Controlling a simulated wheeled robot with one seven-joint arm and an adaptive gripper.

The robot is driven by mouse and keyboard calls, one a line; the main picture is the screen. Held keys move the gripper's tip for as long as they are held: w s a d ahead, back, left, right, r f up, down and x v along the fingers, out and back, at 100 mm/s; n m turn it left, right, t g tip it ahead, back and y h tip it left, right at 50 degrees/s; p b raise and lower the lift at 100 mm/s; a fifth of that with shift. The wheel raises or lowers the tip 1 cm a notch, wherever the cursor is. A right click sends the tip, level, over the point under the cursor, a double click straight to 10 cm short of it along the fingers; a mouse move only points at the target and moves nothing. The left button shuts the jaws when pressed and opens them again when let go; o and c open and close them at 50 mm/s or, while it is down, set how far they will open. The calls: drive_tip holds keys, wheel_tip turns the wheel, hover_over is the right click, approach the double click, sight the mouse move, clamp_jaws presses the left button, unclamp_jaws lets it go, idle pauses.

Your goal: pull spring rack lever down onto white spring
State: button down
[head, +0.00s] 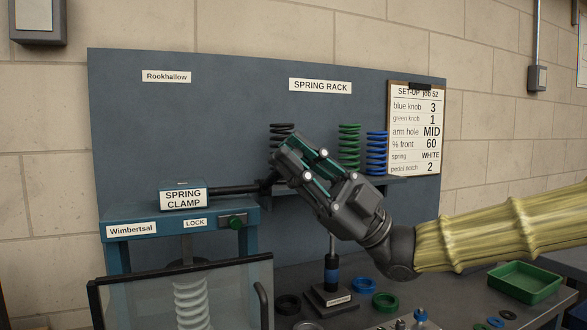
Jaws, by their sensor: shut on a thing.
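The dark lever (230,189) runs out level to the right from the block labelled SPRING CLAMP (182,196). Its far end meets the fingers of my gripper (283,166), which is shut on the lever's end; the fingers partly hide the grip. A white spring (191,304) stands upright below the clamp, behind a clear guard panel (240,300).
A black spring (282,131), a green spring (349,148) and a blue spring (376,153) stand on the rack shelf (390,181). A LOCK switch (233,222) is on the frame. Rings, a small post and a green tray (524,282) are on the bench. A set-up card (416,128) hangs behind.

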drive_tip(key=shift+s+f+n+g+b, duration=0.2)
drive_tip(key=shift+f+n+g+b, duration=0.15)
drive_tip(key=shift+f, duration=0.25)
drive_tip(key=c, duration=1.4)
unclamp_jaws()
drive_tip(key=shift+r, duration=0.15)
drive_tip(key=shift+d, duration=0.1)
drive_tip(key=shift+w+d, duration=0.1)
drive_tip(key=shift+d, duration=0.05)
drive_tip(key=v, duration=1.1)
drive_tip(key=shift+d+f, duration=0.15)
drive_tip(key=shift+f, duration=0.2)
